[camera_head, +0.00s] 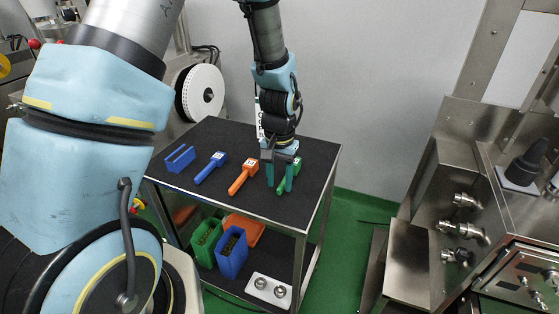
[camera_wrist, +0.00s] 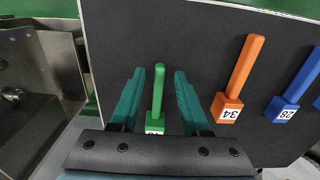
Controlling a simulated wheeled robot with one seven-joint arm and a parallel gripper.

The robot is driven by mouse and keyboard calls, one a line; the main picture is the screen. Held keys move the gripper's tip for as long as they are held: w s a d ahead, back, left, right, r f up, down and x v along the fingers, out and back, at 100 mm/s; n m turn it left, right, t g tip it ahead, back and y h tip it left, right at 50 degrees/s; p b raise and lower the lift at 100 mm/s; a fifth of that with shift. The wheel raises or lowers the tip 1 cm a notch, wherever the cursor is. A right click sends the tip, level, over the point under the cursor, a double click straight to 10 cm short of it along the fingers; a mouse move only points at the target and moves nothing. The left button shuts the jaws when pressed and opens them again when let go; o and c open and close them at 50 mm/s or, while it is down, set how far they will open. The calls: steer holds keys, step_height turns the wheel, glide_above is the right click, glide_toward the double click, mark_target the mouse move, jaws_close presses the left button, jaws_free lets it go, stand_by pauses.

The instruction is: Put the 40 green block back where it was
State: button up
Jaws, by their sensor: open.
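The green block (camera_head: 283,186) lies on the black top of the cart (camera_head: 307,208), right of the other blocks. In the wrist view the green block (camera_wrist: 157,90) lies between my gripper's two teal fingers, its handle pointing away and its labelled head near the gripper's base. The number on its label is mostly hidden. My gripper (camera_head: 281,186) points down over the block. In the wrist view my gripper (camera_wrist: 157,75) is open, with a visible gap on each side of the handle. I cannot tell whether the block touches the cart top everywhere.
An orange block marked 34 (camera_head: 241,179) and a blue block marked 28 (camera_head: 209,169) lie to the left. A blue holder (camera_head: 179,160) stands at the far left. Green (camera_head: 205,243) and blue (camera_head: 231,254) bins stand on the lower shelf. Steel machinery (camera_head: 450,200) stands at right.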

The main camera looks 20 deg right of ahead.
step_height(320, 180, up, 11)
steer(key=b, duration=0.3)
steer(key=a+n+t, duration=0.1)
steer(key=a+n, duration=0.6)
steer(key=a, duration=1.9)
steer(key=shift+a+r+t, duration=0.15)
steer(key=shift+t, duration=0.15)
steer(key=shift+w, duration=0.1)
